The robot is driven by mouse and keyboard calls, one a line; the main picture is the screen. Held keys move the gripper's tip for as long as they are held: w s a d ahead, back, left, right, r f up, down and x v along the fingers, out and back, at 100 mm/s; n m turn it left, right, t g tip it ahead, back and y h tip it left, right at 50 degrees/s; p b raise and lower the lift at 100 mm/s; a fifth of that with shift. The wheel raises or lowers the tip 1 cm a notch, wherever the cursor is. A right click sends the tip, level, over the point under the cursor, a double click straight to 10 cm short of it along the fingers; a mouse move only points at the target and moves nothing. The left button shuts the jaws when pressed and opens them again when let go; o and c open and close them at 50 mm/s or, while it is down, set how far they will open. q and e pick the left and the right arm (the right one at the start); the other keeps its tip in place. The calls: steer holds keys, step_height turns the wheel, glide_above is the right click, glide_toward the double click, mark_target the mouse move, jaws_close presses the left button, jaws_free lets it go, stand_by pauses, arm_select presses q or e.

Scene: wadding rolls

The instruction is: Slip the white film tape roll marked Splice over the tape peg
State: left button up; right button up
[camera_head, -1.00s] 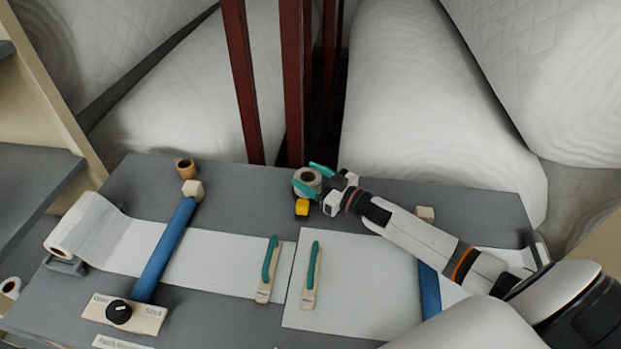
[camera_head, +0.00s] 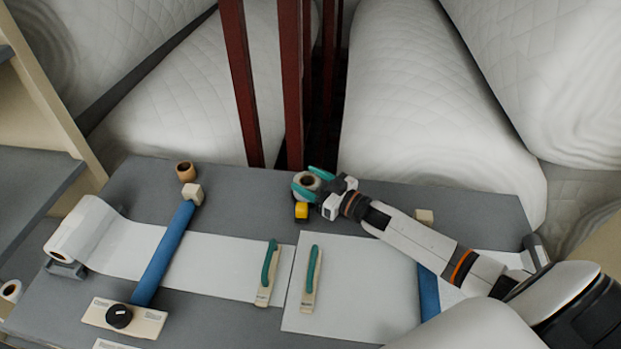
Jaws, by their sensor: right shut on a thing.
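A white tape roll (camera_head: 305,182) with a brown core is at the back of the grey table, right of centre. My right gripper (camera_head: 312,180) is shut on this tape roll, with its teal fingers on either side of it. Any marking on the roll is too small to read. I cannot tell whether the roll touches the table. A brown ring-shaped roll (camera_head: 186,170) stands at the back left of the table. I cannot make out the tape peg. My left gripper is not in view.
A yellow and black object (camera_head: 301,210) sits just in front of the held roll. Two teal-handled tools (camera_head: 269,272) (camera_head: 311,280) lie on white sheets. A blue bar (camera_head: 165,252) crosses the left sheet. Dark red posts (camera_head: 290,85) and large white wadding rolls (camera_head: 420,110) stand behind the table.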

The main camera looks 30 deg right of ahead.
steer(key=shift+s+a+f, duration=0.1)
steer(key=shift+s+a, duration=0.1)
steer(key=shift+w+d+r+p, duration=0.25)
steer(key=shift+p, duration=0.05)
stand_by(0.7)
steer(key=shift+f, duration=0.15)
steer(key=o, duration=0.7)
